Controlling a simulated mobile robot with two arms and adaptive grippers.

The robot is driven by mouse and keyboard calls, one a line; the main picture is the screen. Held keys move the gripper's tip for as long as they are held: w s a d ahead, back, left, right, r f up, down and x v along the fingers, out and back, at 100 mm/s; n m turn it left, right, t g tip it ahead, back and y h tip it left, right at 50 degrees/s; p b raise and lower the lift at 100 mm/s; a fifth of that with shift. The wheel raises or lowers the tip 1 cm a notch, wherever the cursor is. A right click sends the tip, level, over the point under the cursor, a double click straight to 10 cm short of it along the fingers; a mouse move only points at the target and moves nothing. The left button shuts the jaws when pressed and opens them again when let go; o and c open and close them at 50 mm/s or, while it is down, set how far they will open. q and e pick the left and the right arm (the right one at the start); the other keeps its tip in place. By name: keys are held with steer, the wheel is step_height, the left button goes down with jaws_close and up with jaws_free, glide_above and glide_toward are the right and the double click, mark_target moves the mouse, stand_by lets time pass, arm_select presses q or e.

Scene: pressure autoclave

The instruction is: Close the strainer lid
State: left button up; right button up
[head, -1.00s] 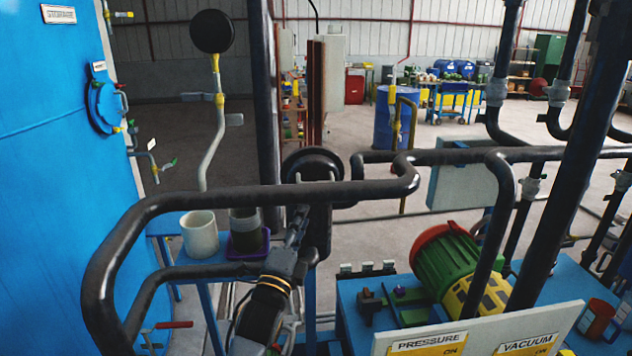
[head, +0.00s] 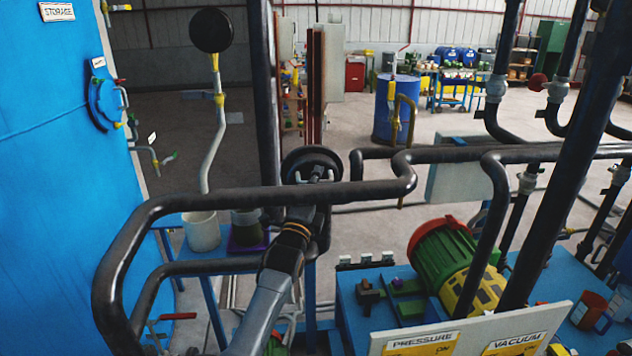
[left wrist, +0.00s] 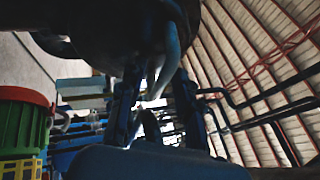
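The strainer lid (head: 312,158) appears as a black round disc behind the black railing pipe, in the middle of the head view. The dark strainer body below it is mostly hidden by the pipe and my arm. My left arm reaches up under the pipe, and my left gripper (head: 315,176) is in front of the lid's face with its fingers apart. In the left wrist view the two fingers (left wrist: 157,95) are spread, with a dark rounded mass above them. I cannot tell whether the fingers touch the lid. My right gripper is not in view.
The black railing pipe (head: 270,196) crosses in front of the lid, over my left arm. A white cup (head: 201,232) and a dark container (head: 246,228) stand on the blue side table at left. A green and yellow motor (head: 455,265) and label panel (head: 470,335) stand at right.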

mark_target(312, 154)
arm_select(q)
jaws_close()
stand_by(0.3)
steer(key=w+r+b, duration=0.1)
steer(key=w+b, duration=0.1)
steer(key=b, duration=0.1)
steer(key=w+a+r+b, duration=0.1)
steer(key=w+b, duration=0.2)
steer(key=b, duration=0.1)
steer(key=w+r+b, duration=0.1)
steer(key=w+b, duration=0.1)
steer(key=b, duration=0.2)
steer(key=shift+w+a+r, duration=0.3)
steer(key=shift+w+r, duration=0.05)
steer(key=shift+w, duration=0.05)
